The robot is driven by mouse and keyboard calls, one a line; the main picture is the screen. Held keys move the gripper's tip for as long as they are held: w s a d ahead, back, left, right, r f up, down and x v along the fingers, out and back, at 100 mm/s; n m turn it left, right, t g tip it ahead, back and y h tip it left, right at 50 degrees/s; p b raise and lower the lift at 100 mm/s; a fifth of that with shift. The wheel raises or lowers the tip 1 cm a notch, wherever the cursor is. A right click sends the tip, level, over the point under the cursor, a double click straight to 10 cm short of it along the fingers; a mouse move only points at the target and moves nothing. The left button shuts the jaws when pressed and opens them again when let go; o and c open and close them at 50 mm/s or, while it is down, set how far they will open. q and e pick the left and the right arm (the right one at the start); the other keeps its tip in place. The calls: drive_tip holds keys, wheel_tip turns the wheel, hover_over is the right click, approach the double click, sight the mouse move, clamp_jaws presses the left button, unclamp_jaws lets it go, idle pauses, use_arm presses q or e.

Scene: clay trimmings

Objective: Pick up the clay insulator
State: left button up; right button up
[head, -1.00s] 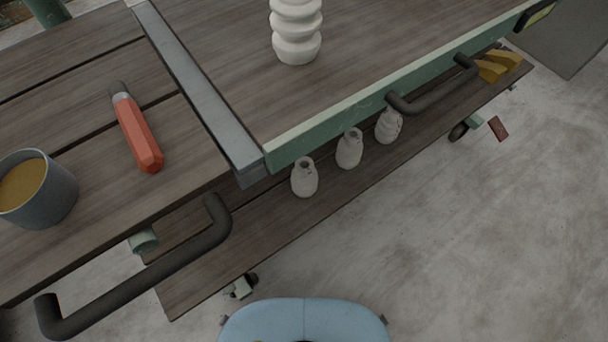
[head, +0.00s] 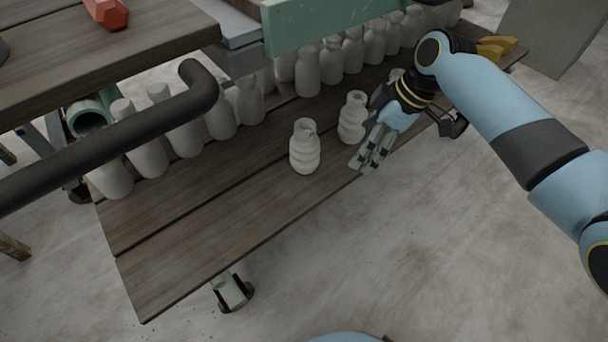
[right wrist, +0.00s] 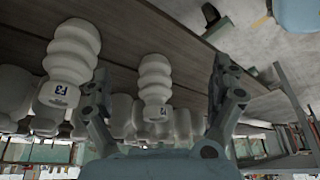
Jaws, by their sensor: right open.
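Pale ribbed clay insulators stand upright on the lower wooden shelf. The front one (head: 305,147) stands clear, and a second (head: 352,117) is just left of my right gripper (head: 372,155). A third (head: 395,75) is mostly hidden behind the gripper. My right gripper is open and low over the shelf's front edge. In the right wrist view, one insulator (right wrist: 155,88) with a dark-lettered label shows between the spread fingers, apart from them. Another labelled insulator (right wrist: 68,65) is outside the left finger. My left gripper is not in view.
A row of smooth pale bottle-like pieces (head: 183,130) stands behind on the shelf (head: 200,210). A dark handle bar (head: 120,130) and the green table edge (head: 330,22) overhang it. Yellow blocks (head: 495,48) lie at the far right end. The shelf's front left is bare.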

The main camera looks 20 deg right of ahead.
sight(310, 126)
drive_tip(key=w+a+b, duration=0.1)
drive_tip(key=w+a, duration=0.1)
drive_tip(key=a, duration=0.1)
drive_tip(key=w+a+b, duration=0.1)
drive_tip(key=w+a, duration=0.2)
drive_tip(key=w+a+b, duration=0.1)
drive_tip(key=w+a, duration=0.1)
drive_tip(key=a, duration=0.1)
drive_tip(key=shift+w+a, duration=0.2)
drive_tip(key=b+x, duration=0.2)
drive_tip(key=x, duration=0.1)
drive_tip(key=shift+a+f, duration=0.2)
drive_tip(key=shift+w+b+x, duration=0.2)
drive_tip(key=shift+b+x, duration=0.15)
drive_tip(key=shift+x, duration=0.5)
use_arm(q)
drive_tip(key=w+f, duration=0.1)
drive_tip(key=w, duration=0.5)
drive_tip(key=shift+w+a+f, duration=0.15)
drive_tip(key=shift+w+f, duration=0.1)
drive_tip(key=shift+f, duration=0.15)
use_arm(e)
drive_tip(key=shift+r, duration=0.1)
drive_tip(key=shift+c, duration=0.4)
drive_tip(key=c, duration=1.6)
drive_tip(key=shift+c, duration=0.7)
